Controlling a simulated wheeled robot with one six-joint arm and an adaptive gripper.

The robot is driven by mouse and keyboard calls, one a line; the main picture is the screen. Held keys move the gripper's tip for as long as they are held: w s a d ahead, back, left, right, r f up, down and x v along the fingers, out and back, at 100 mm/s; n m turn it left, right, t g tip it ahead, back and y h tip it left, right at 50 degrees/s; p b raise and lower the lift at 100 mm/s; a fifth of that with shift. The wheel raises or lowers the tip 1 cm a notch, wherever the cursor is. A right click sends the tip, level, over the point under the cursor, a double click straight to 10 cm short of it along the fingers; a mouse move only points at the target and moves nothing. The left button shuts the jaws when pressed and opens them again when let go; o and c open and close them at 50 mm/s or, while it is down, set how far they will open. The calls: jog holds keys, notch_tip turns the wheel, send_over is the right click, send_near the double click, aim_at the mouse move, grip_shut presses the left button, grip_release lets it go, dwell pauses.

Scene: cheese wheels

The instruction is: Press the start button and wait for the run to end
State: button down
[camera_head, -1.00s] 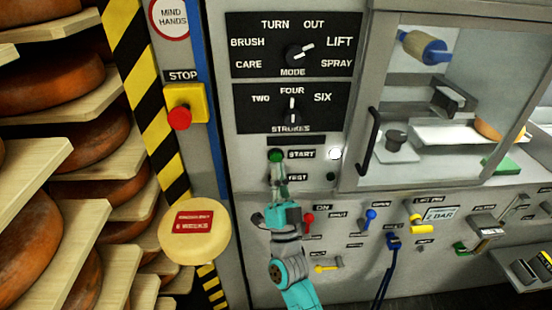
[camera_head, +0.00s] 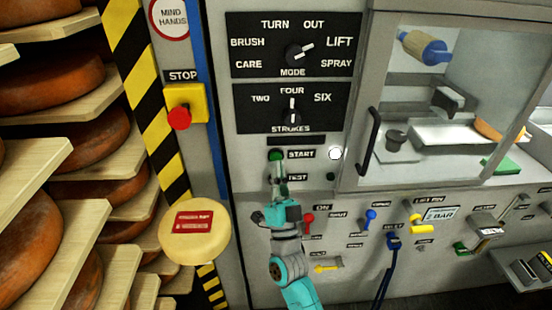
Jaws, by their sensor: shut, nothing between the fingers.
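The green START button (camera_head: 275,155) is on the grey machine front, left of its START label (camera_head: 301,154). My gripper (camera_head: 278,182) is shut and empty, pointing up just below the button. Its fingertips are close under the button and overlap the area left of the TEST label; whether they touch the button cannot be told. A white round lamp (camera_head: 335,153) right of START looks bright. The mode knob (camera_head: 298,54) points toward LIFT, and the strokes knob (camera_head: 292,117) points up toward FOUR.
A red STOP button (camera_head: 179,118) on a yellow box is at left. Cheese shelves (camera_head: 70,160) fill the left side; a labelled pale cheese disc (camera_head: 195,232) is below STOP. Levers, a blue hose (camera_head: 384,275) and a door handle (camera_head: 369,142) are to the right.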

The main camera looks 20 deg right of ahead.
jog(key=shift+w, duration=0.15)
dwell(0.5)
jog(key=shift+w+d, duration=0.1)
jog(key=shift+w, duration=0.15)
jog(key=shift+w+d, duration=0.15)
jog(key=shift+w, duration=0.25)
dwell(0.7)
jog(key=shift+s, duration=0.15)
jog(key=shift+s+a, duration=0.3)
jog(key=shift+s, duration=0.45)
jog(key=s, duration=0.1)
jog(key=s+a, duration=0.1)
jog(key=s, duration=0.2)
jog(key=shift+s+a, duration=0.25)
jog(key=shift+s, duration=0.05)
dwell(0.3)
dwell(0.5)
